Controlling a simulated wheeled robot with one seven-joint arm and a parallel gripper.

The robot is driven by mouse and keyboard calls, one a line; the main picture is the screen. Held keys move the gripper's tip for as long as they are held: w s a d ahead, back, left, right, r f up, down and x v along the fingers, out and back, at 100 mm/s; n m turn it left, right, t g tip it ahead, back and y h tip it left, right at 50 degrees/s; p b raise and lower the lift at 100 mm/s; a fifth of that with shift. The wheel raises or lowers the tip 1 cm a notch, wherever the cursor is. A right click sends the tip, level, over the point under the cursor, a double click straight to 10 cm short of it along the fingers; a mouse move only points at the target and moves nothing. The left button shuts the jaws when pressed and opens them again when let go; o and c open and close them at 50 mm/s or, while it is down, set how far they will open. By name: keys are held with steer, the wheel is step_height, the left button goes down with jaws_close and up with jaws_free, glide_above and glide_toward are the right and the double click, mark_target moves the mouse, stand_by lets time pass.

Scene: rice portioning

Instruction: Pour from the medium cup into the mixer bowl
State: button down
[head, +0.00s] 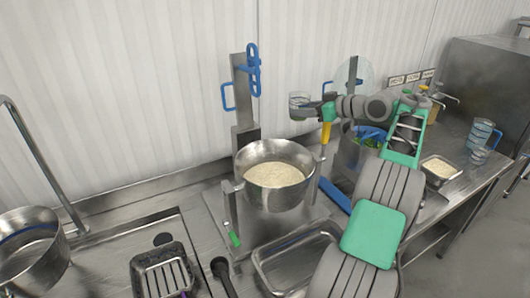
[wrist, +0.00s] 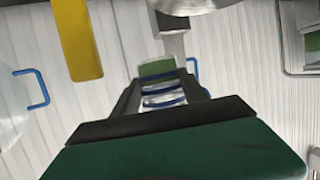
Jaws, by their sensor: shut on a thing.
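The mixer bowl (head: 244,165) is a round steel bowl on a stand in the middle of the head view, with pale rice (head: 275,174) in it. My gripper (head: 312,109) is shut on a clear cup (head: 298,104) with blue markings, high above and behind the bowl's right side. The cup looks roughly upright and is apart from the bowl; its contents cannot be made out. In the wrist view the cup (wrist: 163,95) shows between the fingers (wrist: 160,98), and the bowl (wrist: 195,4) is cut off at the top edge.
The mixer's steel column (head: 243,95) with blue handles rises behind the bowl. A large clear cup (head: 480,131), a small one (head: 479,155) and a tray of rice (head: 425,173) stand at right. An empty tray (head: 262,262) lies in front. A pot (head: 30,245) stands at left.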

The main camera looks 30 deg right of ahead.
steer(key=shift+s, duration=0.2)
steer(key=shift+s+a+f+n+h, duration=0.2)
steer(key=shift+a+f+n+h, duration=0.1)
steer(key=shift+a+f+n, duration=0.3)
steer(key=shift+f+n, duration=0.1)
steer(key=shift+f, duration=0.45)
steer(key=shift+n+t+h, duration=0.3)
steer(key=shift+n+h, duration=0.2)
steer(key=shift+n, duration=0.2)
steer(key=f+b, duration=0.1)
steer(key=f, duration=0.3)
steer(key=a+f+b, duration=0.1)
steer(key=shift+s+f+b, duration=0.2)
steer(key=shift+f+b, duration=0.15)
steer(key=shift+f, duration=0.05)
steer(key=n+b, duration=0.1)
steer(key=b, duration=0.1)
steer(key=a+h+b, duration=0.1)
steer(key=b, duration=0.1)
steer(key=a+n+t+b, duration=0.1)
steer(key=b, duration=0.2)
steer(key=shift+s+r+n, duration=0.3)
steer(key=shift+s, duration=0.1)
steer(key=shift+a+f+n+h+b, duration=0.3)
steer(key=shift+n+h+b, duration=0.25)
steer(key=shift+b, duration=0.85)
